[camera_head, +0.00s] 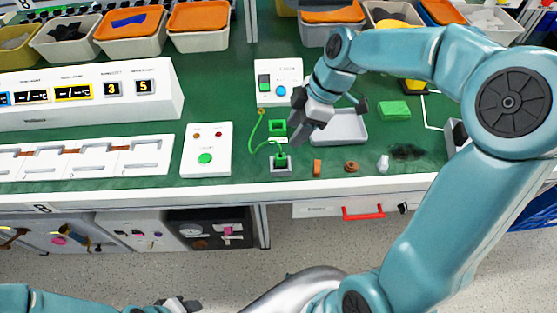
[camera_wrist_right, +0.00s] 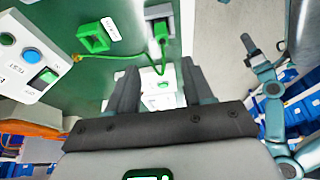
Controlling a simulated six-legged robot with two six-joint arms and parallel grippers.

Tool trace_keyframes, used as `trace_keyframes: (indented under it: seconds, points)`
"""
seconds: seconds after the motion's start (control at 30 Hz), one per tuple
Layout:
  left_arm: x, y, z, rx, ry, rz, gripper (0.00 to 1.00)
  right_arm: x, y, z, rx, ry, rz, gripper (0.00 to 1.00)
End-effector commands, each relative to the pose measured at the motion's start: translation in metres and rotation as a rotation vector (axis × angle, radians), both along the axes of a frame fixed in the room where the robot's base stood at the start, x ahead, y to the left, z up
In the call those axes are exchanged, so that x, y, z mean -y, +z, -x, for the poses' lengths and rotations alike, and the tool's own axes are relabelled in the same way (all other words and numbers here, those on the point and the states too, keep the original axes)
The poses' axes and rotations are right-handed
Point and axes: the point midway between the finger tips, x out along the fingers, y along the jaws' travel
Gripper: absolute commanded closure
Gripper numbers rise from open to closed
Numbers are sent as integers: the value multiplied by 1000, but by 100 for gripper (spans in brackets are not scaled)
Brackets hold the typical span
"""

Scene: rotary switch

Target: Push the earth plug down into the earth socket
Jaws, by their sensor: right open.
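The green earth plug (camera_head: 281,159) stands upright in a small grey holder (camera_head: 280,172) near the table's front edge. In the wrist view the plug (camera_wrist_right: 161,31) shows near the top, with its green cable looping below it. A green square socket (camera_head: 278,127), which I take as the earth socket, lies just behind the plug; it also shows at upper left in the wrist view (camera_wrist_right: 93,38), with a white label beside it. My right gripper (camera_head: 297,114) is open and empty, above the table near the socket and apart from the plug. My left gripper (camera_head: 178,305) is partly in view at the bottom edge.
A white switch box (camera_head: 279,82) stands behind the socket, with the cable's other end near it. A white button panel (camera_head: 207,150) is to the left. A grey tray (camera_head: 340,127), a green block (camera_head: 394,110) and small parts lie to the right.

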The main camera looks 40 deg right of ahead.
Motion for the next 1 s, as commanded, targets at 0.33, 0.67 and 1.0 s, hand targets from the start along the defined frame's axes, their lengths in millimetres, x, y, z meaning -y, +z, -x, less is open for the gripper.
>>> trace_keyframes:
  seconds: [0.33,0.67,1.0]
  points:
    - [0,-3,0,0,0,0,57,-18,-47,-12,1,1,-1,49]
    - [0,-1,0,0,0,0,57,-34,-90,-17,-2,2,-1,49]
    - [0,-1,0,0,0,0,57,-36,-96,-18,0,1,0,59]
